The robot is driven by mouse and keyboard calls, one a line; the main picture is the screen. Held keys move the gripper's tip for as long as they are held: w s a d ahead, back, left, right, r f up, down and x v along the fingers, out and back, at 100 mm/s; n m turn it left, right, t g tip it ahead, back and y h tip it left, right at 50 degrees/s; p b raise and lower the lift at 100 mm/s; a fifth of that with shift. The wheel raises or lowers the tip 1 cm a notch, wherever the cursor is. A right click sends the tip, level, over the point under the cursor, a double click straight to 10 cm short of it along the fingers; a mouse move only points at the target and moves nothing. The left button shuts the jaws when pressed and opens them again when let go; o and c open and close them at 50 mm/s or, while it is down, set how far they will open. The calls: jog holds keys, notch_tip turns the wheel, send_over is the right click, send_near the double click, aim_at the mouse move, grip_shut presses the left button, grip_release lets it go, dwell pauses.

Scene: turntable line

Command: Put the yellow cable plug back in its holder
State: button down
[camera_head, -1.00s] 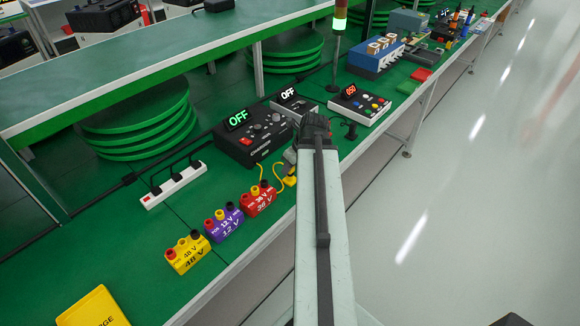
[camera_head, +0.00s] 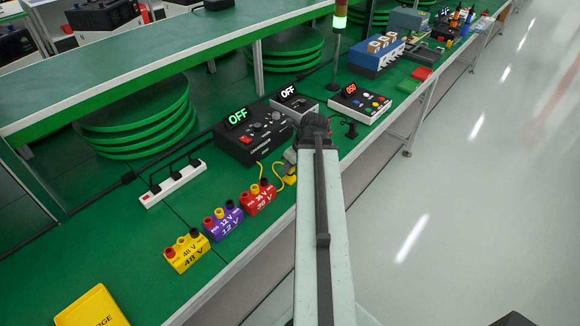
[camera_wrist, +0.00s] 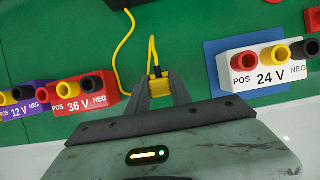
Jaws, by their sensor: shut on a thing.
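The yellow cable plug (camera_wrist: 159,86) is between the fingertips of my gripper (camera_wrist: 160,88), which is shut on it, over the green bench top. A yellow cable (camera_wrist: 124,45) runs from the plug in a loop to a black box (camera_wrist: 122,3) at the top of the wrist view. In the head view the yellow plug (camera_head: 290,178) shows beside my arm, and my arm hides most of my gripper. I cannot make out the plug's holder in either view.
A red 36 V block (camera_wrist: 85,93) stands left of my gripper. A white 24 V block (camera_wrist: 268,66) on a blue mat (camera_wrist: 212,50) stands right. Purple 12 V (camera_head: 224,226) and yellow 48 V (camera_head: 187,253) blocks and a black control box (camera_head: 235,150) share the bench.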

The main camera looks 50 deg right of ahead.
dwell(0.3)
jog(key=c, duration=1.1)
grip_release()
jog(key=shift+r+p, duration=3.75)
